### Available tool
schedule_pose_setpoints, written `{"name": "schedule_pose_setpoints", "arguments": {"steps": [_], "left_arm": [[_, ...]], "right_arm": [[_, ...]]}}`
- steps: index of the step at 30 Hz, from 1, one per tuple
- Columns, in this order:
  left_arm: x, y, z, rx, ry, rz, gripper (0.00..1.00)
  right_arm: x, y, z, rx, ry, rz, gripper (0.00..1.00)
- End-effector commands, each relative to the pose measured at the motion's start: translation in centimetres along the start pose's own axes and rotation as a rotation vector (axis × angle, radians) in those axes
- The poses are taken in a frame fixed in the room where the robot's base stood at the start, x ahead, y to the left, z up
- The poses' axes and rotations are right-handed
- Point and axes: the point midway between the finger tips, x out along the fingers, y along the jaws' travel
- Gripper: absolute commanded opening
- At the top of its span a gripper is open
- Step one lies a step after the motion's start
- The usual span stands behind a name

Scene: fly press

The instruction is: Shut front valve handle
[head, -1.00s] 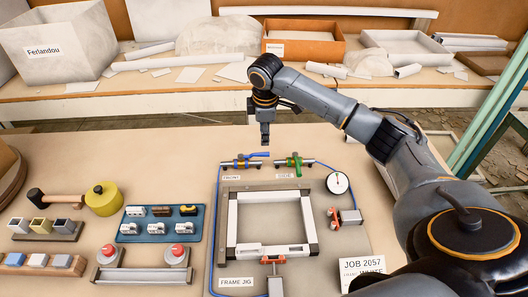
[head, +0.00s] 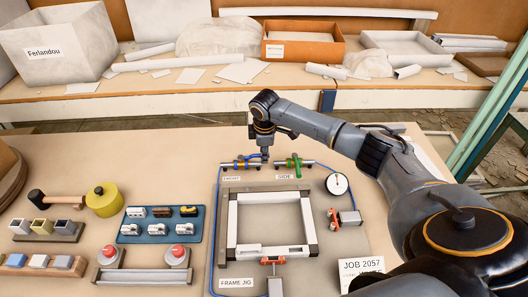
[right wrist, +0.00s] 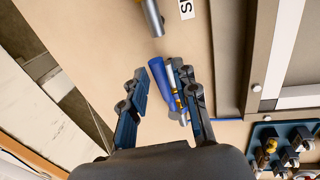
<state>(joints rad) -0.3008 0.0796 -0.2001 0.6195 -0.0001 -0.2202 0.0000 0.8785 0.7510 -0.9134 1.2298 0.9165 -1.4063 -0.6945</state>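The front valve (head: 239,164), labelled FRONT, sits on its pipe at the back left of the frame jig. Its blue handle (head: 254,157) points right, its end partly hidden by my right gripper (head: 264,157). In the right wrist view the blue handle (right wrist: 158,78) lies between the two spread fingers of my right gripper (right wrist: 160,72), nearer the right finger. The gripper is open; I cannot tell whether a finger touches the handle. My left gripper is not in view.
The side valve with its green handle (head: 294,162) stands just right of my gripper. A round gauge (head: 337,183) and the white frame (head: 236,222) are on the jig. A blue tray (head: 160,223) with several small parts lies to the left.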

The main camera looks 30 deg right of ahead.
Motion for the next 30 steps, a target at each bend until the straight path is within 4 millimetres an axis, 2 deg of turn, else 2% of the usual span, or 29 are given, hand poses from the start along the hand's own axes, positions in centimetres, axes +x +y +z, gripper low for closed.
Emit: {"name": "schedule_pose_setpoints", "arguments": {"steps": [1,3,11,17,23,30], "left_arm": [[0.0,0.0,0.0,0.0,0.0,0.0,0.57],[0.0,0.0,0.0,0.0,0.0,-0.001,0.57],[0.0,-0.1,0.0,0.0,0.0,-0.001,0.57],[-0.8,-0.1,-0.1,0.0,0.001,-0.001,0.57],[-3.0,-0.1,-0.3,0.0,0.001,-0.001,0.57],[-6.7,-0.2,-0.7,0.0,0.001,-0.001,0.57]], "right_arm": [[0.0,0.0,0.0,0.0,0.0,0.0,0.13],[0.0,0.0,0.0,0.0,0.0,0.0,0.0],[-0.1,0.0,0.0,0.001,0.0,0.0,0.0],[-0.3,-0.2,-0.1,0.025,-0.005,-0.002,0.0],[-0.8,-0.9,-0.2,0.116,-0.022,-0.005,0.0],[-1.2,-2.4,-1.0,0.306,-0.06,-0.006,0.0]]}}
